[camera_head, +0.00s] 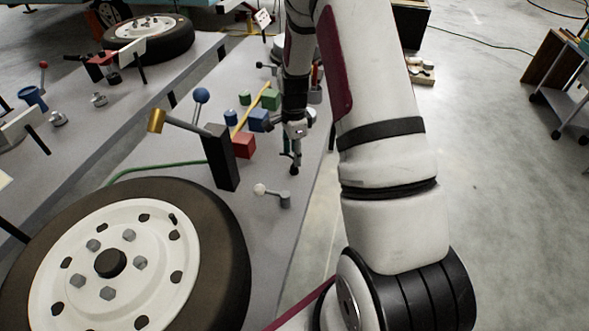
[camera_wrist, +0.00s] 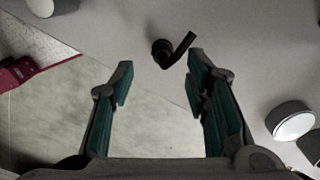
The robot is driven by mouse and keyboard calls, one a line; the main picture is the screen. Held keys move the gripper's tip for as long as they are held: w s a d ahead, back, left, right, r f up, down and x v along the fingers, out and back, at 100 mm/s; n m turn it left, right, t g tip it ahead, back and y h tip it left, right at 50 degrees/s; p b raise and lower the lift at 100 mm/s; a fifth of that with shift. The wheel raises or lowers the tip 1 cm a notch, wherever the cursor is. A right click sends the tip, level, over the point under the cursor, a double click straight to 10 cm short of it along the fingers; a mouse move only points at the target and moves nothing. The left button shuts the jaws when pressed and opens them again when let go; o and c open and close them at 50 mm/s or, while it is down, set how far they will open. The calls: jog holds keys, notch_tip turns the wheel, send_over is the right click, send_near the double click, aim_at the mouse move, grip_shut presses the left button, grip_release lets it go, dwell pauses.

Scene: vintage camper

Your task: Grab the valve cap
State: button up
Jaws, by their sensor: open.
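My gripper (camera_wrist: 159,76) is open and empty, its two teal-padded fingers pointing at the grey tabletop. Just beyond the fingertips in the wrist view lies a small black piece with a round end and a bent stem (camera_wrist: 171,50). It is the likeliest valve cap, but I cannot tell the cap apart from the stem. It lies outside the finger gap, closer to the right finger. In the head view my gripper (camera_head: 292,160) hangs low over the right edge of the table, and the cap cannot be clearly made out there.
The grey table (camera_head: 272,235) holds a wheel (camera_head: 225,250), a black post (camera_head: 220,157), a red block (camera_head: 243,145) and a ball-ended lever (camera_head: 272,195). A white-topped cylinder (camera_wrist: 292,122) stands right in the wrist view; a red object (camera_wrist: 25,72) is left. Floor lies beyond the table edge.

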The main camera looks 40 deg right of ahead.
aim_at(294, 169)
jog(key=shift+w+d+f+p, duration=0.15)
jog(key=shift+f+p, duration=0.35)
jog(key=shift+f, duration=2.15)
grip_shut()
